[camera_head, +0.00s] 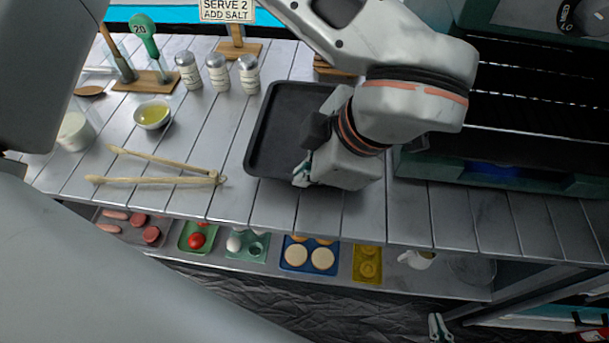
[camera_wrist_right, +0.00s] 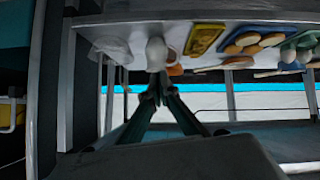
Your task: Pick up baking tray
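The dark baking tray (camera_head: 277,112) lies flat on the grey slatted counter in the head view, left of the oven. My left arm reaches across its right part and hides that side. My left gripper (camera_head: 302,172) points down at the tray's near edge. Its fingertips are mostly hidden by its own body, so I cannot tell whether they grip the rim. My right gripper (camera_head: 438,326) is low at the right, below the counter and in front of the shelf. In the right wrist view its fingers (camera_wrist_right: 157,92) converge with tips together and nothing visible between them.
Wooden tongs (camera_head: 160,170), an oil bowl (camera_head: 152,115) and several shakers (camera_head: 217,72) stand left of the tray. The open oven (camera_head: 535,110) is at the right. A lower shelf holds food trays, including a blue one (camera_head: 309,256), and a white jug (camera_head: 416,260).

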